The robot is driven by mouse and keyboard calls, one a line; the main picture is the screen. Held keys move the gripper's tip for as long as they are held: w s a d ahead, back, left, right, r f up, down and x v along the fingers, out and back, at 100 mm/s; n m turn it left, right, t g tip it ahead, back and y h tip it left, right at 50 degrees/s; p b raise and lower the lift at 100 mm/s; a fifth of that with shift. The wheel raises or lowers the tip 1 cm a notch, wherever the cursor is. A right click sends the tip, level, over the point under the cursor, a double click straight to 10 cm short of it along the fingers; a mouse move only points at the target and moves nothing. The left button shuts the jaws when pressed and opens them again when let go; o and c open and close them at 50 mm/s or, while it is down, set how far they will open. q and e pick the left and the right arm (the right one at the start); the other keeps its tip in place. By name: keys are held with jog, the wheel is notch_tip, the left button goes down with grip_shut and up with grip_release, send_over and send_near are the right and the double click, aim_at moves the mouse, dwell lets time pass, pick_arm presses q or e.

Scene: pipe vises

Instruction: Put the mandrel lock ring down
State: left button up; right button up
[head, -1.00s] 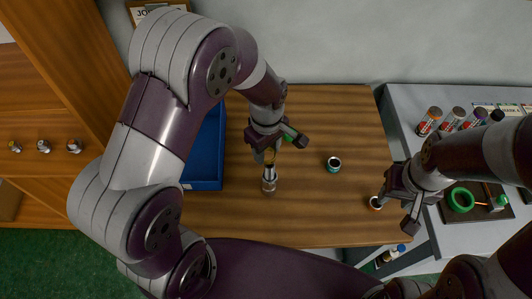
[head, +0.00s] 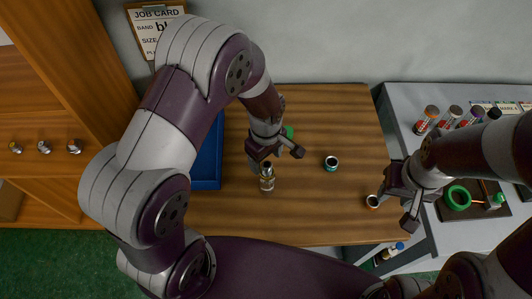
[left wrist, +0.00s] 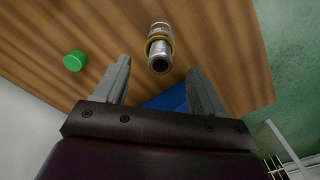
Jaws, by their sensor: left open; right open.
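A metal mandrel-like piece (head: 267,178) stands on the wooden table; in the left wrist view (left wrist: 160,50) it has a yellow band around it. That band may be the lock ring; I cannot tell for sure. My left gripper (head: 274,154) is open, just behind the piece in the head view. Its fingers (left wrist: 158,85) are apart with nothing between them. My right gripper (head: 397,202) is open near the table's right edge, close beside a small orange-sided ring-shaped part (head: 373,201).
A teal-sided round part (head: 331,163) stands mid-table. A green cap (left wrist: 75,61) lies behind my left gripper. A blue tray (head: 207,160) is at the table's left. A grey bench (head: 405,104) at the right holds several tubes and a green ring (head: 458,198). The front middle of the table is clear.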

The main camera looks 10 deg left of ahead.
pick_arm(q)
jog(key=shift+w+r, duration=0.1)
jog(key=shift+r, duration=0.45)
notch_tip(320, 180, up, 11)
jog(key=b, duration=0.3)
jog(key=s+a+f+m+t, duration=0.1)
jog(key=s+a+f+m, duration=0.2)
jog(key=s+a+m, duration=0.4)
jog(key=s+m, duration=0.2)
jog(key=m, duration=0.2)
jog(key=shift+m, duration=0.3)
jog(key=shift+w, duration=0.1)
